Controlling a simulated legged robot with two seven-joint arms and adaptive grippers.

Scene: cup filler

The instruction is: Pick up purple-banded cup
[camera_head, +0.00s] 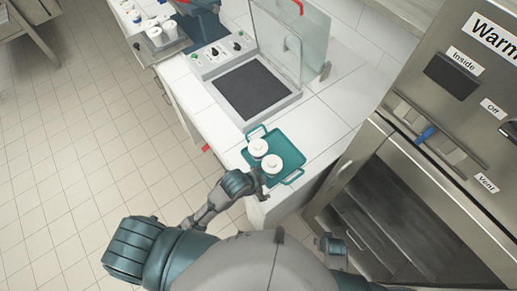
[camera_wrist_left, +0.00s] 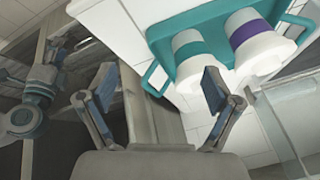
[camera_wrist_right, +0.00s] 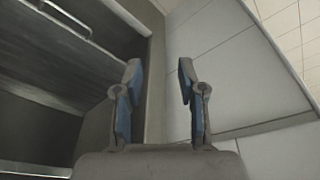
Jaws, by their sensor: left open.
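The purple-banded cup (camera_wrist_left: 257,42) stands in a teal tray (camera_wrist_left: 161,40), lidded in white, at the upper right of the left wrist view. A teal-banded cup (camera_wrist_left: 195,58) stands beside it on the left. In the head view the purple-banded cup (camera_head: 258,147) appears to be the farther of the two, with the other cup (camera_head: 272,164) nearer me. My left gripper (camera_wrist_left: 146,92) is open and empty, short of the tray's near edge; its right finger is closest to the cups. My right gripper (camera_wrist_right: 159,73) is open and empty, beside the counter's side.
The filling machine (camera_head: 255,90) with a raised clear guard (camera_head: 295,40) stands beyond the tray. A steel warmer cabinet (camera_head: 400,190) is close on the right. More white cups (camera_head: 168,30) sit at the far left. White counter beside the tray is clear.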

